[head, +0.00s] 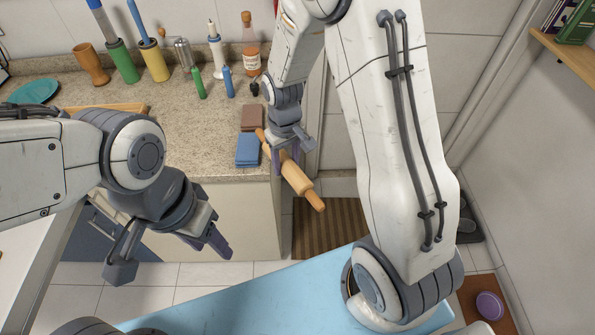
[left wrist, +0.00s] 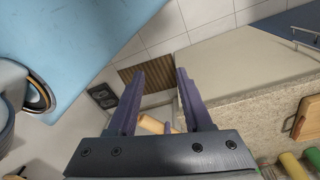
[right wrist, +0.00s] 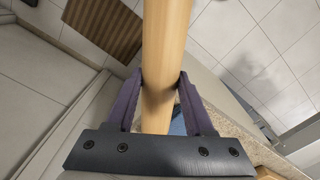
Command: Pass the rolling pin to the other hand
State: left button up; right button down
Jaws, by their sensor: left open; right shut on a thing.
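The wooden rolling pin (head: 296,179) is held by my right gripper (head: 283,160), past the right end of the counter and above the floor. It tilts down to the right, one handle near the counter edge and the other pointing out. In the right wrist view the purple fingers (right wrist: 160,85) clasp the pin's body (right wrist: 165,45) from both sides. My left gripper (head: 222,243) is open and empty in front of the counter, lower and to the left of the pin. In the left wrist view a part of the pin (left wrist: 151,124) shows beyond its parted fingers (left wrist: 160,88).
The stone counter (head: 190,155) holds blue and brown folded cloths (head: 247,149) at its right edge. Several cups with utensils, small bottles and an amber bottle (head: 251,45) stand at the back. A striped mat (head: 330,225) lies on the floor. Open air separates the two grippers.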

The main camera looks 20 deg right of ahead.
pick_arm(q)
jog(key=shift+o, duration=1)
jog(key=w+d+r+m, duration=0.1)
jog(key=w+r+m, duration=0.2)
jog(key=w+m, duration=0.65)
jog(key=w+d+r+m, duration=0.2)
jog(key=w+r+m, duration=0.2)
jog(key=w, duration=1)
jog(key=w+d+r+m, duration=0.1)
jog(key=w+r+m, duration=0.2)
jog(key=w+m, duration=0.65)
notch_tip(320, 180, down, 12)
jog(key=w+n, duration=0.2)
jog(key=shift+w+d+y, duration=0.3)
jog(key=shift+d, duration=0.05)
pick_arm(e)
jog(key=w+a+r+n, duration=0.2)
jog(key=a+r, duration=0.2)
jog(key=r, duration=0.2)
jog(key=w+a+r+n, duration=0.3)
jog(key=a+r, duration=0.1)
jog(key=r, duration=0.2)
jog(key=shift+r, duration=0.4)
